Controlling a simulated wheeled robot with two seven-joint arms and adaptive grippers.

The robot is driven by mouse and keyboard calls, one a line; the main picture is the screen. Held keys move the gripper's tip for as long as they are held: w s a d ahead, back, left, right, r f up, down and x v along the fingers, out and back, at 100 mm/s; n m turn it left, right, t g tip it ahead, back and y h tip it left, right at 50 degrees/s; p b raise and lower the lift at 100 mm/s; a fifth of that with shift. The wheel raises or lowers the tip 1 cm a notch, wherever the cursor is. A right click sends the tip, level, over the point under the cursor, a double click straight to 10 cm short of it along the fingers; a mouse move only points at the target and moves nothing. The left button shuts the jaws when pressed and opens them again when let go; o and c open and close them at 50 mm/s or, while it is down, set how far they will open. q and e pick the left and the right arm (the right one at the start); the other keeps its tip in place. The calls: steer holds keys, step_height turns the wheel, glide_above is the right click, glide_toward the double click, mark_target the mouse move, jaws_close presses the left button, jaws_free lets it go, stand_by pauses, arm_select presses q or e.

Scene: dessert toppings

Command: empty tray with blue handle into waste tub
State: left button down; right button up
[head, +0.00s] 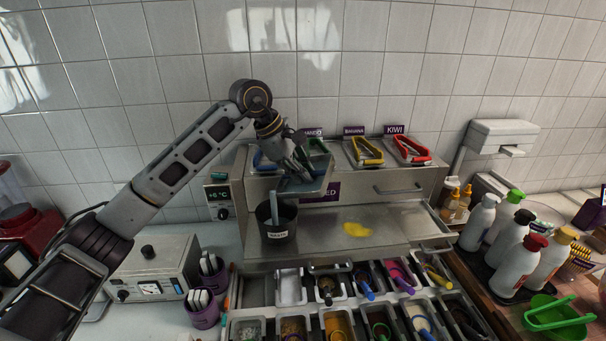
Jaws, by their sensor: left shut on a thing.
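My left gripper (300,166) is shut on a grey metal tray (312,187), which it holds tilted above the waste tub. The waste tub (277,235) is a dark round bucket with a white label, standing upright on the metal counter. A pale blue-grey strip (273,212) runs from near the tray's low left corner into the tub; I cannot tell whether it is falling contents or a tool. A blue handle (262,160) shows just left of the gripper; I cannot tell whether it belongs to the held tray. The tub's inside is mostly hidden. My right gripper is not in view.
Trays with a yellow handle (367,150) and a red handle (411,150) sit in the rear unit. A yellow patch (357,229) lies on the counter right of the tub. Topping bins with tools fill the front. Bottles (511,265) stand at right.

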arm_select(q)
steer(key=shift+s+a+r+t+h, duration=0.15)
steer(key=shift+a+r+t+h, duration=0.15)
steer(key=shift+h, duration=0.2)
steer(key=shift+a+r+h, duration=0.15)
steer(key=shift+r+h, duration=0.1)
steer(key=shift+h, duration=0.15)
steer(key=shift+s+a+r+h, duration=0.1)
steer(key=shift+a+r+h, duration=0.05)
steer(key=shift+h, duration=0.15)
steer(key=shift+s+a+r+t+h+b, duration=0.15)
steer(key=shift+a+r+t+h+b, duration=0.15)
steer(key=shift+t+h+b, duration=0.2)
steer(key=shift+a+b, duration=0.1)
steer(key=shift+b, duration=0.2)
steer(key=shift+s+a+r+h+b, duration=0.15)
steer(key=shift+a+r+h+b, duration=0.05)
steer(key=shift+h+b, duration=0.3)
steer(key=shift+s+a+r+t+h+b, duration=0.1)
steer(key=shift+a+r+t+h+b, duration=0.25)
steer(key=shift+b, duration=0.3)
steer(key=shift+s+a+t+h+b, duration=0.15)
steer(key=shift+a+t+h+b, duration=0.15)
steer(key=shift+h+b, duration=0.6)
steer(key=shift+s+a+r+h+b, duration=0.15)
steer(key=shift+s+a+h+b, duration=0.15)
steer(key=shift+b, duration=0.95)
